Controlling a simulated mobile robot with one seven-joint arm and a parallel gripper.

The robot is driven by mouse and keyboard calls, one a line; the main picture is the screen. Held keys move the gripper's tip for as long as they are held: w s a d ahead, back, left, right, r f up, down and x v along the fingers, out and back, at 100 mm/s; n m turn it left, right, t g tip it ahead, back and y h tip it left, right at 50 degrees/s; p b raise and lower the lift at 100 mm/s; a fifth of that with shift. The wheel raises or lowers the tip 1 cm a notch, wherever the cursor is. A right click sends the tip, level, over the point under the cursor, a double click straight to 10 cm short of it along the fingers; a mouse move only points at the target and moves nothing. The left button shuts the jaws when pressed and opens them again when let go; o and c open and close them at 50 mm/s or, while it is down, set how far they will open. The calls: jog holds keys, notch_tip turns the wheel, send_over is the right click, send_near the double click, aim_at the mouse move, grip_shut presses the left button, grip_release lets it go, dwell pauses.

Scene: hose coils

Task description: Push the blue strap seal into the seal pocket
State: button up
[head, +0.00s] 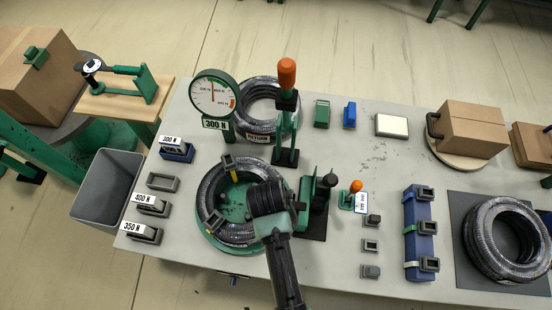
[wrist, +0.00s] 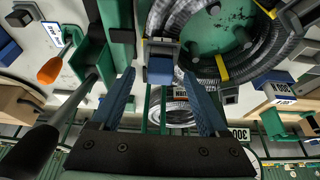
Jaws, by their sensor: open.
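A blue block (wrist: 160,72), which looks like the strap seal, sits at a dark grey bracket (wrist: 161,45) on the hose coil in the wrist view. The bracket looks like the seal pocket; I cannot tell how deep the block sits in it. My gripper (wrist: 156,76) is open, its two blue fingers apart and pointing toward the block, one on each side. I cannot tell whether they touch it. In the head view my gripper (head: 268,198) is over the right side of the black hose coil (head: 211,190) on its green turntable, and my arm hides the seal there.
A green tool (head: 317,205) stands close right of my gripper, and an orange-handled lever (head: 287,95) stands behind. A dial gauge (head: 213,96) is back left. A blue rack (head: 418,235) and another coil (head: 503,240) lie right.

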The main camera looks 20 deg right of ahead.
jog(key=shift+p+v, duration=1.85)
jog(key=shift+p, duration=0.2)
jog(key=shift+r+p, duration=0.35)
jog(key=shift+s+a+r, duration=0.1)
jog(key=b+v, duration=0.2)
jog(key=v, duration=1.1)
dwell(0.7)
